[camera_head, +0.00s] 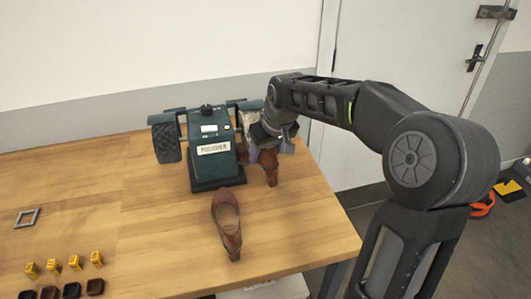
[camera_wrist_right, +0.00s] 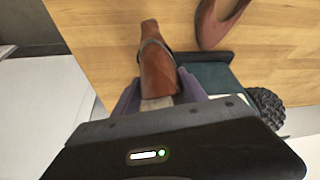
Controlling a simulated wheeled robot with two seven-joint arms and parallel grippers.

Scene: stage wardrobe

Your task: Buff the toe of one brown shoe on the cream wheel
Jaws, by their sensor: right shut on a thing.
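One brown shoe (camera_head: 268,166) is in my right gripper (camera_head: 266,140), which is shut on it beside the polishing machine's right end. In the right wrist view this shoe (camera_wrist_right: 157,75) sits between the purple fingers of the gripper (camera_wrist_right: 160,98). The other brown shoe (camera_head: 228,222) lies on the table in front of the machine; part of it shows in the right wrist view (camera_wrist_right: 212,25). The teal polishing machine (camera_head: 212,160) has a dark wheel (camera_head: 166,143) on its left. The cream wheel (camera_head: 249,119) is on its right, mostly hidden by my gripper; contact with the shoe cannot be told. My left gripper is not in view.
The wooden table (camera_head: 120,200) has free room left of the machine. A grey square frame (camera_head: 27,217), several yellow blocks (camera_head: 75,262) and several dark tins (camera_head: 71,290) lie at its left. A door (camera_head: 400,60) stands behind.

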